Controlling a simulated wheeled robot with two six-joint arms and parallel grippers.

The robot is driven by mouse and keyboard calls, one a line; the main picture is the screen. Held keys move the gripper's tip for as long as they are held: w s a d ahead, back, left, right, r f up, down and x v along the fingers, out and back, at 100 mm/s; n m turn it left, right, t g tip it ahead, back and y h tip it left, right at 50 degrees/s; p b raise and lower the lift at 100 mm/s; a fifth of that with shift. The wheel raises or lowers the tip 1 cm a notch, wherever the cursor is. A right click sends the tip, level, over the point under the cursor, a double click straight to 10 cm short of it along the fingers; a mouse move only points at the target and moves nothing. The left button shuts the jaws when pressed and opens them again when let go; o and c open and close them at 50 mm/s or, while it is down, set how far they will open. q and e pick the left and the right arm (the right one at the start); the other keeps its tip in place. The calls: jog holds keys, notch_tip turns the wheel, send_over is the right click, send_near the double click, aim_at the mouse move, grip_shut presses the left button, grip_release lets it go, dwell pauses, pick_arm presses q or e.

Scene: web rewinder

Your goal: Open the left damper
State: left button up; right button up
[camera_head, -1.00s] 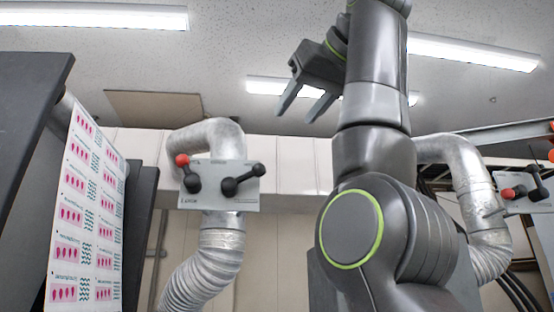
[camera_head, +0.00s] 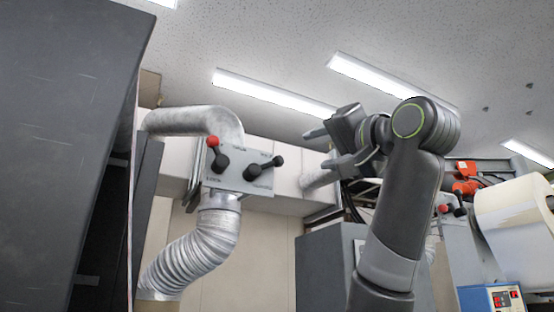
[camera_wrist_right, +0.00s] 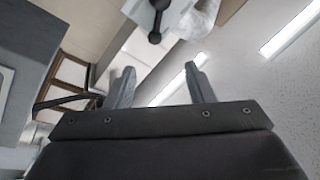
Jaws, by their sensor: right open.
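The left damper (camera_head: 243,172) is a grey plate on a silver duct, left of centre in the head view. It carries a lever with a red knob (camera_head: 213,141) at its upper left and a black lever (camera_head: 263,167) at its right. In the right wrist view part of a plate with a black lever (camera_wrist_right: 155,36) shows at the top, ahead of the fingers. My right gripper (camera_head: 312,156) is open and empty, right of the plate and apart from it; its two fingers (camera_wrist_right: 160,85) show in the wrist view. My left gripper is out of view.
A large dark panel (camera_head: 60,130) fills the left side. The flexible duct (camera_head: 190,260) hangs below the plate. A grey cabinet (camera_head: 325,265) stands under my right arm. A second damper, partly hidden, and a white roll (camera_head: 512,215) are at the right.

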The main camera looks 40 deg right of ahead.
jog(key=w+d+r+p, duration=0.1)
jog(key=w+d+p, duration=0.2)
jog(key=p, duration=0.4)
send_near(281, 161)
jog(key=x, duration=0.5)
jog(key=shift+w+a+r, duration=0.1)
jog(key=shift+a+r, duration=0.1)
jog(key=shift+r, duration=0.1)
jog(key=w, duration=0.1)
jog(key=w+d+p, duration=0.1)
jog(key=w+p, duration=0.1)
jog(key=shift+d+r, duration=0.2)
jog(key=shift+r, duration=0.15)
jog(key=shift+w+r+p, duration=0.1)
jog(key=shift+w+p, duration=0.2)
jog(key=shift+w, duration=0.4)
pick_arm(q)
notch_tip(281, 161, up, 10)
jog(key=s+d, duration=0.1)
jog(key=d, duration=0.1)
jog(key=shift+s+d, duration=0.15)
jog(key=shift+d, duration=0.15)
pick_arm(e)
jog(key=shift+a, duration=0.1)
jog(key=shift+c, duration=1.3)
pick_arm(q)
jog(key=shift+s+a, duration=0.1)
pick_arm(e)
grip_shut()
